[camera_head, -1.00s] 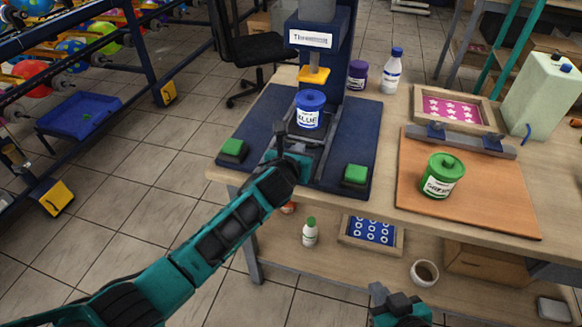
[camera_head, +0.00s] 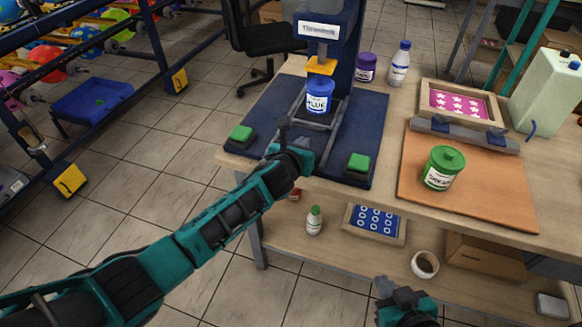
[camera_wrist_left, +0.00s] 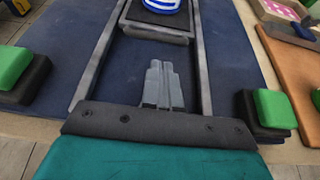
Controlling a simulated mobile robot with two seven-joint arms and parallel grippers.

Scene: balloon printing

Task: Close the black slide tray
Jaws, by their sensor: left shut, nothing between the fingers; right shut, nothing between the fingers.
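The black slide tray (camera_wrist_left: 156,34) sits between two grey rails in the left wrist view. A blue-lidded can (camera_head: 319,95) stands on it, below the yellow press head (camera_head: 321,66); the can's base shows in the wrist view (camera_wrist_left: 165,4). My left gripper (camera_wrist_left: 161,68) is shut and empty between the rails, in front of the tray with a gap of dark blue base between them. In the head view my left gripper (camera_head: 284,129) is at the front of the press. My right gripper (camera_head: 385,290) is shut and empty, low in front of the bench.
Green buttons (camera_head: 241,134) and (camera_head: 358,162) flank the rails on the blue base (camera_head: 262,118). A green can (camera_head: 443,167) stands on the orange board (camera_head: 480,199) to the right. The lower shelf holds several items.

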